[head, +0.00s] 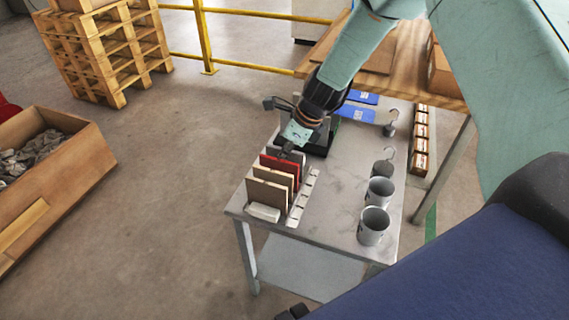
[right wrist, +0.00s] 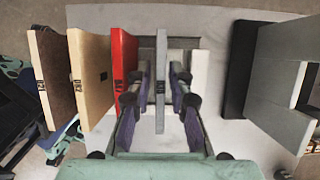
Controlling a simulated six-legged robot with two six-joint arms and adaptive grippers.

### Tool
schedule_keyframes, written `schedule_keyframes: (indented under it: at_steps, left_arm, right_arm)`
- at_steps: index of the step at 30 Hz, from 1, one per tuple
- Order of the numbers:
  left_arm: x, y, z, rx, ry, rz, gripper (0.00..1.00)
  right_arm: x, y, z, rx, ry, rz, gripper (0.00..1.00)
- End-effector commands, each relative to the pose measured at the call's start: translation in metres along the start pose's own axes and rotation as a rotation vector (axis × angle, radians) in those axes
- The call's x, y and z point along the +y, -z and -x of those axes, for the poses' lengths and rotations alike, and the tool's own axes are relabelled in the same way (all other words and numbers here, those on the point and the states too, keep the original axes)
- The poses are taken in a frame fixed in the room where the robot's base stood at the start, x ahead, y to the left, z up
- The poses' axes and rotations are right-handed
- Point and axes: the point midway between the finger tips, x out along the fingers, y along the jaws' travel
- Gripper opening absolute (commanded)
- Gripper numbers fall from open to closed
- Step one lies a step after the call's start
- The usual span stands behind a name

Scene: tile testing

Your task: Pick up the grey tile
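The grey tile (right wrist: 161,80) stands upright on edge in the right wrist view, in line with a red tile (right wrist: 123,70), a beige tile (right wrist: 90,80) and a brown tile (right wrist: 52,78). My right gripper (right wrist: 161,82) is open, with one finger on each side of the grey tile and narrow gaps showing. In the head view my right gripper (head: 292,145) is over the far end of the tile row, just behind the red tile (head: 280,168), and largely hides the grey tile there. My left gripper is not in view.
A large grey block with a black base (right wrist: 240,70) stands right of the gripper. A wooden table (head: 440,88) stands behind.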

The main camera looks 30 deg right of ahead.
Motion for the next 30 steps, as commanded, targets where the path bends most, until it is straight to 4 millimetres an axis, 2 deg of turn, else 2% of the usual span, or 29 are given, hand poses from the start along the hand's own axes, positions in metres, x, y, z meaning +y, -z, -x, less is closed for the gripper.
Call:
schedule_keyframes:
  at_steps: [15,22,30]
  left_arm:
    - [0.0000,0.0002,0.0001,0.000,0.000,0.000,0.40]
    - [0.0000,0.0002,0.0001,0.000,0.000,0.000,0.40]
    - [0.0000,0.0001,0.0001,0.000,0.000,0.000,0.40]
  right_arm:
    - [0.0000,0.0016,-0.0036,0.000,0.000,0.000,0.20]
    - [0.0001,0.0016,-0.0036,0.000,0.000,0.000,0.01]
    - [-0.0001,0.0014,-0.0034,0.000,0.000,0.000,0.00]
